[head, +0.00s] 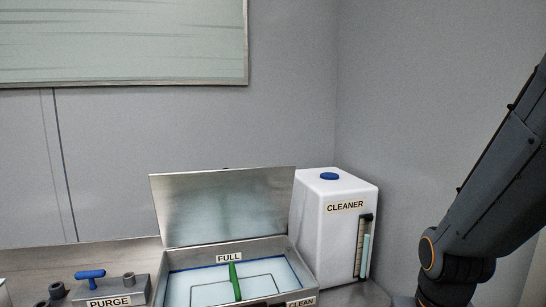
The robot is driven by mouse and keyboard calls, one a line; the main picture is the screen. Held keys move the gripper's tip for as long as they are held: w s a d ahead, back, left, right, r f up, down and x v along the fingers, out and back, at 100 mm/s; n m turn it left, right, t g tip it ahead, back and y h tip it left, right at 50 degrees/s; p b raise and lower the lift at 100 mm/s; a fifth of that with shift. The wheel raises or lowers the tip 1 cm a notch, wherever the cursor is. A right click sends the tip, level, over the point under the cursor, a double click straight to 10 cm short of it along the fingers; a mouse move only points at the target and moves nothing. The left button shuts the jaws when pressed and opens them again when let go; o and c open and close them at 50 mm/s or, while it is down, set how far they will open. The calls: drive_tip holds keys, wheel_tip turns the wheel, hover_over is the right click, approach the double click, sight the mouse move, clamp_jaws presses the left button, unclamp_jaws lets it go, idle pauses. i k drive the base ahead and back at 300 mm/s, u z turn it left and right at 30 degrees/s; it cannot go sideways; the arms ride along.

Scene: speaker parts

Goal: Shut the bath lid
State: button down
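The bath (300,261) is a metal box at the bottom centre of the head view, labelled FULL and CLEAN. Its metal lid (222,205) stands open, tilted up along the back edge. Inside are pale blue liquid or lining, a dark wire outline and a green upright bar (235,281). The bath's front is cut off by the bottom of the picture. My arm shows at the right, but my gripper is out of view.
A white CLEANER container (322,222) with a blue cap stands close at the bath's right. A PURGE block (120,287) with a blue handle (90,274) sits at the left. The wall is behind, with a framed panel (120,40) above.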

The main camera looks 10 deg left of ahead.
sight(196, 207)
drive_tip(key=z, duration=0.15)
drive_tip(key=k, duration=0.95)
drive_tip(key=u, duration=0.95)
drive_tip(key=i, duration=0.95)
